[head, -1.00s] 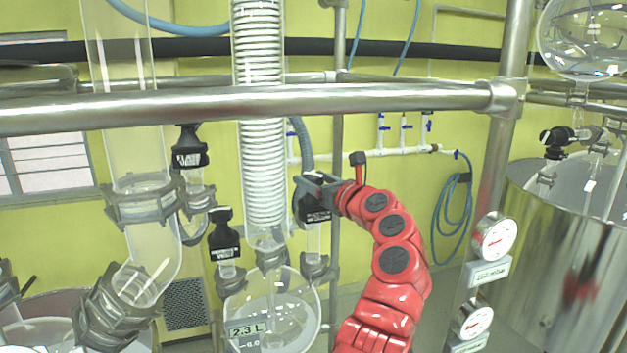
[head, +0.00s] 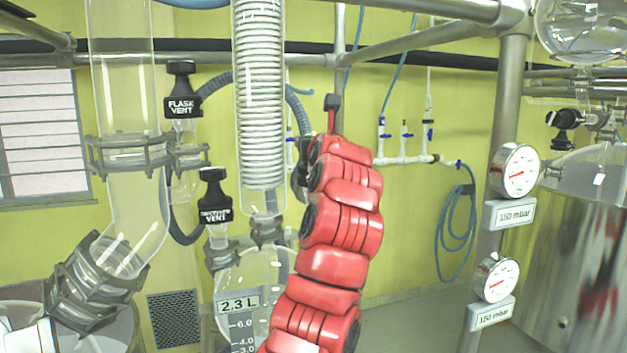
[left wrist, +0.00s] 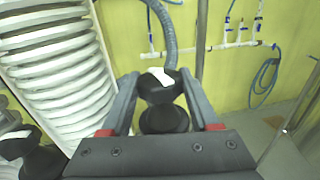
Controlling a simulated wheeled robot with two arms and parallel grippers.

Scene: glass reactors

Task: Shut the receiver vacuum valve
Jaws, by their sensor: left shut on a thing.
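A black valve knob (left wrist: 163,118) with a white label patch sits between the jaws in the left wrist view. The label cannot be read there. My left gripper (left wrist: 158,77) is closed around this knob, one finger on each side. In the head view my red left arm rises from the bottom centre, just right of the coiled glass condenser (head: 260,110). It hides the held knob and most of the gripper. The receiver flask (head: 245,275), marked 2.3 L, is partly behind the arm. My right gripper is in neither view.
Black knobs labelled FLASK VENT (head: 182,105) and, lower, a receiver vent (head: 215,205) stand left of the condenser. A steel post with two gauges (head: 516,172), with 150 mbar plates, stands right of the arm. Steel rails cross above.

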